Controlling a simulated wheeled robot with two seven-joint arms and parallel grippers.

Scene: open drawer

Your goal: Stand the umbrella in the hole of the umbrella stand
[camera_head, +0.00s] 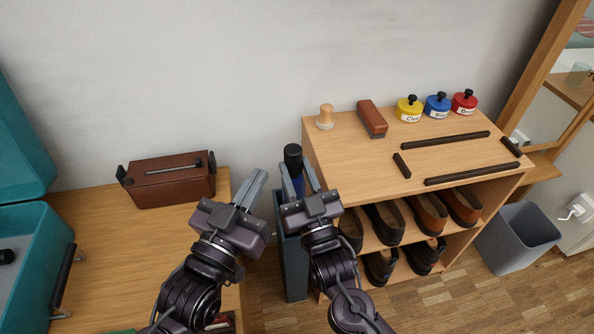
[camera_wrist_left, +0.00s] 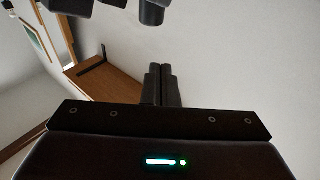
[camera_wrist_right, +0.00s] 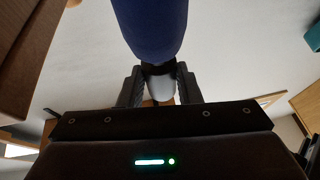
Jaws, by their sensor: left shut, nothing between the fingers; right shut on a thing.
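The umbrella shows a black knob end (camera_head: 292,151) and a blue body below it in the head view. In the right wrist view its blue body (camera_wrist_right: 152,25) comes down to a dark band and a pale part between the fingers. My right gripper (camera_head: 297,180) is shut on the umbrella. The umbrella stand (camera_head: 293,262) is a tall, narrow grey-blue box between the two cabinets, below my right gripper. Its hole and the umbrella's lower end are hidden behind my arm. My left gripper (camera_head: 258,180) is shut and empty, left of the umbrella.
A shoe cabinet (camera_head: 345,150) stands right of the stand, with shoes on its shelves and polish tins on top. A wooden cabinet (camera_head: 95,235) with a brown box (camera_head: 168,180) is on the left. A grey bin (camera_head: 515,240) stands at the far right.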

